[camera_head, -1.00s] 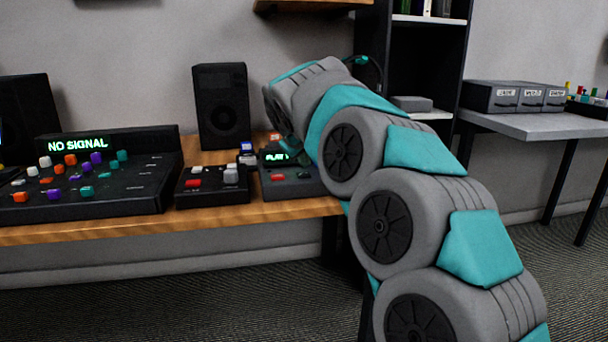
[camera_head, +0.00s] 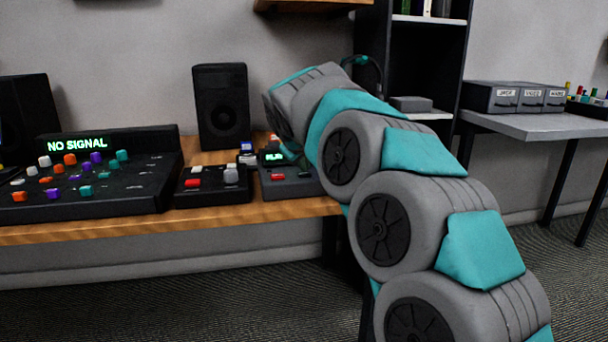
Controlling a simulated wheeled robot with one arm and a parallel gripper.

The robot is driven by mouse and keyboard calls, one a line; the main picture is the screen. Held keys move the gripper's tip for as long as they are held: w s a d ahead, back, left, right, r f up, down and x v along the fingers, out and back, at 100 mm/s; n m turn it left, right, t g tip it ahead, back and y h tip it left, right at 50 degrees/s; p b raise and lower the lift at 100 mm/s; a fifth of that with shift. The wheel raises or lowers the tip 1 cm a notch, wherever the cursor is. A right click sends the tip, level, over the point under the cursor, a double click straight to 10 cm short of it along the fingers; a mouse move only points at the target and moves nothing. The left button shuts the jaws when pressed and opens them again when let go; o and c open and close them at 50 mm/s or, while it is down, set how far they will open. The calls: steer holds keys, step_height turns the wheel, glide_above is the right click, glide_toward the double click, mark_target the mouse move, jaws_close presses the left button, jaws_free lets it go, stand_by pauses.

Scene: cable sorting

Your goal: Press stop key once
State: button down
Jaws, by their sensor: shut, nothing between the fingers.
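A small dark deck (camera_head: 287,189) with a lit green display (camera_head: 273,156) stands at the right end of the wooden desk. On its top are a red key (camera_head: 277,177) and a dark green key (camera_head: 304,174). The key labels are too small to read, so I cannot tell which is stop. The display text is short, blurred and partly covered. My arm reaches in from the right and bends down over the deck's back. My gripper (camera_head: 289,151) shows only as a small teal part beside the display; it looks shut and empty. Its fingertips and any contact are hidden.
A small button box (camera_head: 212,190) stands close on the deck's left. Further left is a large console (camera_head: 90,197) reading NO SIGNAL. A black speaker (camera_head: 220,105) stands behind. A dark shelf (camera_head: 412,70) rises behind my arm. The desk's front edge (camera_head: 200,222) is clear.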

mark_target(305, 175)
steer(key=shift+f, duration=0.2)
steer(key=shift+r, duration=0.15)
stand_by(0.3)
steer(key=shift+r+p, duration=0.65)
steer(key=shift+r, duration=0.05)
step_height(305, 175, up, 5)
steer(key=p, duration=0.4)
stand_by(0.6)
